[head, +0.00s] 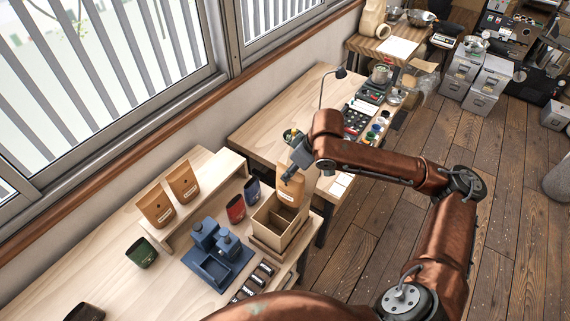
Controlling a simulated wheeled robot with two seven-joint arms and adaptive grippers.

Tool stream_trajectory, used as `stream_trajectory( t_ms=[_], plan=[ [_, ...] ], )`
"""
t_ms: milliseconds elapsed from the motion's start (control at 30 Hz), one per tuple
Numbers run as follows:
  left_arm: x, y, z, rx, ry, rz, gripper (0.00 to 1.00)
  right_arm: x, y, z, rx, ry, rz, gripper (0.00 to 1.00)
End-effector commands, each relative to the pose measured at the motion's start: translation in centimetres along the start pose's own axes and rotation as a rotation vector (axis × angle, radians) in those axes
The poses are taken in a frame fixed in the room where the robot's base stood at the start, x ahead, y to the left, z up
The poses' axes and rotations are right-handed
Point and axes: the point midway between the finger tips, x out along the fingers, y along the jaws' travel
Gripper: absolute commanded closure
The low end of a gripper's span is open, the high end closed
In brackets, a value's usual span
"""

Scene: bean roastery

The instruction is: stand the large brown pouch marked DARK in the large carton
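A large brown pouch (291,191) with a pale label hangs below my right gripper (289,170), which looks shut on its top. The label is too small to read. The pouch is roughly upright over the back part of the large open carton (265,238), which has inner dividers. I cannot tell whether its bottom is inside a compartment or still above the rim. My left gripper is not in view.
Two brown pouches (155,207) stand on a wooden riser at the left. A red pouch (236,209) and a blue pouch (252,190) stand beside the carton.

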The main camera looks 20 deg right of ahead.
Motion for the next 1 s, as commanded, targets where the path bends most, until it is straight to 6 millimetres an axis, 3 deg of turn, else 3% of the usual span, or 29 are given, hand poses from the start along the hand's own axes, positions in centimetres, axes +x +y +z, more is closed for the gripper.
stream_trajectory(
  t_ms=[100,267,400,467,633,733,1000],
  plan=[
    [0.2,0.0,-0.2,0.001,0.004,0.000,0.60,2.0,0.8,-0.4,0.006,-0.007,-0.006,1.00],
    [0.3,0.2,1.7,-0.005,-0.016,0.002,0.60,4.6,1.5,-0.9,0.008,-0.017,-0.014,1.00],
    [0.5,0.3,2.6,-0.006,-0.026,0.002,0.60,6.0,1.6,-0.2,0.011,-0.022,-0.015,1.00],
    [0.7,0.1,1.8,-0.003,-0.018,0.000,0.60,6.5,1.6,0.1,0.011,-0.022,-0.014,1.00],
    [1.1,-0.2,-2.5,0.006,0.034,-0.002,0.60,7.7,1.6,0.9,0.012,-0.019,-0.012,1.00],
    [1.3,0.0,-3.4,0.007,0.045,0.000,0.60,8.7,1.6,1.3,0.013,-0.022,-0.014,1.00],
    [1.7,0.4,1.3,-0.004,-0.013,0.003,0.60,11.3,1.5,2.6,0.016,-0.032,-0.016,1.00]
  ],
)
